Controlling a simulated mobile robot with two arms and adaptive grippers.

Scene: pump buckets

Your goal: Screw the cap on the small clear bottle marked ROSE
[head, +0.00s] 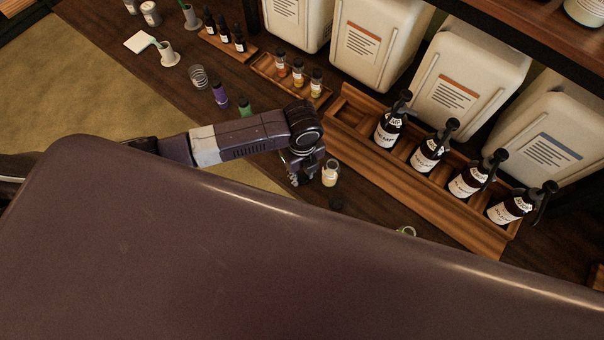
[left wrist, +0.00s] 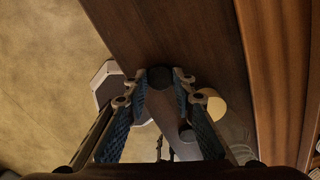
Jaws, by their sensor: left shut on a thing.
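A small clear bottle (head: 330,174) with yellowish contents and a pale label stands on the dark counter in the head view. Its label is too small to read. My left gripper (head: 298,178) is just left of it, apart as far as I can tell. In the left wrist view my left gripper (left wrist: 161,88) is shut on a dark round cap (left wrist: 160,75) at its fingertips. The clear bottle (left wrist: 236,138) shows dimly there, outside the right finger. My right gripper is not in view.
A wooden tray (head: 400,190) with dark pump bottles (head: 429,150) stands at right. A smaller wooden rack (head: 262,70) holds several small capped bottles. A purple bottle (head: 219,95) stands behind my arm. A small dark round thing (head: 336,203) lies near the clear bottle.

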